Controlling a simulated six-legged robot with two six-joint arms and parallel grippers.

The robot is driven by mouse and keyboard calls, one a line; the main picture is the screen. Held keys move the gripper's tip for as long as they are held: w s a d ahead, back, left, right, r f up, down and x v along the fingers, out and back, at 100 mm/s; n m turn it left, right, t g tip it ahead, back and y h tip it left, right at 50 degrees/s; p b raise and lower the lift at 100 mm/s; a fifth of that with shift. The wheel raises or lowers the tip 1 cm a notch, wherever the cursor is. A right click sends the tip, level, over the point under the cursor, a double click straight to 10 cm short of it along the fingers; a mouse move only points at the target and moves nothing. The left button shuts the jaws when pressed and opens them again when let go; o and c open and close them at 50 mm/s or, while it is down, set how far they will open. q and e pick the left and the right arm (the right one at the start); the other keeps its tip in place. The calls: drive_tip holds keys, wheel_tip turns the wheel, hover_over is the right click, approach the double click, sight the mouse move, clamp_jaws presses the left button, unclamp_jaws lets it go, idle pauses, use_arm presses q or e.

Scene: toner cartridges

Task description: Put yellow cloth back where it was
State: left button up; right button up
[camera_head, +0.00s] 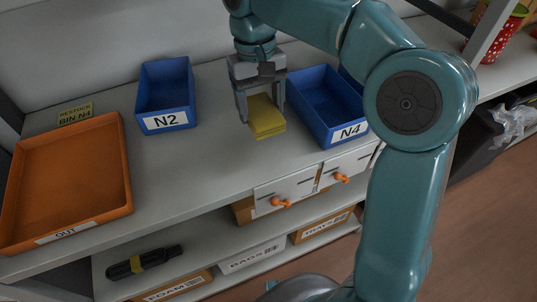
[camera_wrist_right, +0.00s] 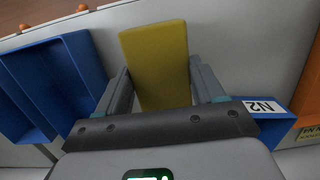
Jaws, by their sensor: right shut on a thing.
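The yellow cloth (camera_head: 265,117) is a folded, block-like piece between the fingers of my right gripper (camera_head: 262,108). In the head view it is at the middle of the shelf top, between the two blue bins; I cannot tell whether it touches the surface. In the right wrist view the yellow cloth (camera_wrist_right: 157,62) sits between the two grey fingers of the right gripper (camera_wrist_right: 160,90), its far end sticking out past them. My right gripper is shut on it. My left gripper is not in view.
Blue bin N2 (camera_head: 166,84) stands to the left and blue bin N4 (camera_head: 325,90) close on the right. An orange OUT tray (camera_head: 123,185) lies at the far left, by a RESTOCK BIN N4 sign (camera_head: 75,114). Drawers with orange knobs (camera_head: 281,202) are below the front edge.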

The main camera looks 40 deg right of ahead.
wheel_tip(320, 180, down, 10)
drive_tip(key=shift+a+r+b, duration=0.1)
drive_tip(key=shift+r+b, duration=0.05)
drive_tip(key=shift+b, duration=0.95)
drive_tip(key=shift+w, duration=0.1)
drive_tip(key=shift+f, duration=0.2)
drive_tip(key=o, duration=1)
drive_tip(key=shift+r, duration=0.35)
drive_tip(key=r+p, duration=0.1)
drive_tip(key=r, duration=0.3)
drive_tip(key=w+r+p, duration=0.1)
drive_tip(key=r, duration=0.2)
drive_tip(key=r+p, duration=0.1)
drive_tip(key=r, duration=0.3)
drive_tip(key=shift+w+d+r, duration=0.25)
drive_tip(key=shift+r, duration=0.05)
